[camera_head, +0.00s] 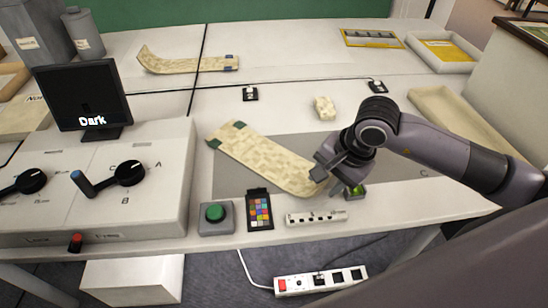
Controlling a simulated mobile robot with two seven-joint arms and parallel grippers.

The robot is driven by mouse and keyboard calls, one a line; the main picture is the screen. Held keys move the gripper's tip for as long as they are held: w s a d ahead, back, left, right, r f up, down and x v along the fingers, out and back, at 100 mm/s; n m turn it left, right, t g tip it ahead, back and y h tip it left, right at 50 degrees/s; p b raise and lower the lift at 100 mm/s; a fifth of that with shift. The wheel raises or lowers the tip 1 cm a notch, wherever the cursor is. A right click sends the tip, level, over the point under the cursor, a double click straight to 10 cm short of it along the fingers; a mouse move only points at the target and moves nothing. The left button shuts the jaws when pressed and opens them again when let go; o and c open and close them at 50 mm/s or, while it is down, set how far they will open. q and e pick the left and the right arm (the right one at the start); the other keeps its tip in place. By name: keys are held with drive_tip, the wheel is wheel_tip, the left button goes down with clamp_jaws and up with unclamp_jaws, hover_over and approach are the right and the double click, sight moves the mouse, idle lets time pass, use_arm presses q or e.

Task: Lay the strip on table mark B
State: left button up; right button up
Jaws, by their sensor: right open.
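A beige patterned strip (262,158) lies slantwise on the near table, with a dark green patch at its far left end. It lies partly over a grey area (400,168) that carries a letter C at the right. A second beige strip (180,65), with curled left end and dark patches at the right, lies farther back. My right gripper (334,178) is open at the near right end of the front strip; I cannot tell whether it touches. A small green thing (356,190) shows beside it. I cannot make out a table mark B. My left gripper is out of view.
A monitor (84,98) reading "Dark" and a knob console (140,205) stand left. A green button (214,213), colour card (259,211) and white socket strip (316,218) line the front edge. A small beige block (324,108) lies behind my right gripper. Trays (442,65) stand back right.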

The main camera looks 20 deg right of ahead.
drive_tip(key=shift+w+a+f, duration=0.1)
drive_tip(key=shift+w+f, duration=0.1)
drive_tip(key=shift+f, duration=0.5)
clamp_jaws()
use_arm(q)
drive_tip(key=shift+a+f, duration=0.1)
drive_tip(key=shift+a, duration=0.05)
use_arm(e)
drive_tip(key=shift+r, duration=0.1)
use_arm(q)
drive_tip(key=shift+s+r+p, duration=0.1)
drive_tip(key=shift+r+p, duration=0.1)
drive_tip(key=shift+p, duration=0.2)
use_arm(e)
wheel_tip(320, 180, up, 20)
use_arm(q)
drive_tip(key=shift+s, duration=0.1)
use_arm(e)
drive_tip(key=shift+s, duration=0.1)
